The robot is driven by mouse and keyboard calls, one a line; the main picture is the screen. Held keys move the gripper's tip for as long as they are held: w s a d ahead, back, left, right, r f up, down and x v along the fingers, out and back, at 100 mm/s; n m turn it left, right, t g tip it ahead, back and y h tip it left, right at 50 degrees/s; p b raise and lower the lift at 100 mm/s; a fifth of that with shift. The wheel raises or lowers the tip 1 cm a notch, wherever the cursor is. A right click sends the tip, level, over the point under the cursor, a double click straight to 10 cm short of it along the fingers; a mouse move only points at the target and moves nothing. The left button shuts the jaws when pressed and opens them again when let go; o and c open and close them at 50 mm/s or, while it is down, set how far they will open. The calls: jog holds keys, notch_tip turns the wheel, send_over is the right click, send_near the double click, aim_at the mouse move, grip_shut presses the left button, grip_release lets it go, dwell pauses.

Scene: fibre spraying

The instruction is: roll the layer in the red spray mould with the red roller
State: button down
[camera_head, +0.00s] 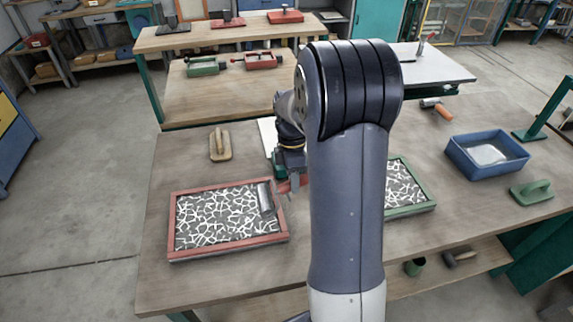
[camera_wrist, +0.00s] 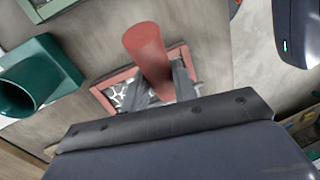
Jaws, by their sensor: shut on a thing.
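The red spray mould (camera_head: 173,231) is a shallow red-framed tray on the left of the bench. White strands lie over a dark bed as a layer (camera_head: 222,218) inside it. My gripper (camera_head: 292,181) is just right of the mould, shut on the red handle of the red roller (camera_head: 266,198). The roller's grey cylinder is over the right end of the layer; I cannot tell if it touches. In the wrist view the red handle (camera_wrist: 147,48) stands between the fingers of my gripper (camera_wrist: 158,88), and part of the mould (camera_wrist: 104,90) shows behind them.
A wooden-handled float (camera_head: 219,146) lies behind the mould. A green-framed mould (camera_head: 425,207) is partly hidden by my arm. A blue tub (camera_head: 487,155) and a green float (camera_head: 532,191) are at right. A green pot (camera_wrist: 30,78) shows in the wrist view. The bench's left front edge is clear.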

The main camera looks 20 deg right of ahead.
jog(key=shift+s+f+b, duration=0.15)
jog(key=shift+f+b, duration=0.5)
jog(key=shift+f, duration=0.1)
notch_tip(320, 180, down, 6)
jog(key=b, duration=0.4)
jog(key=shift+f, duration=0.15)
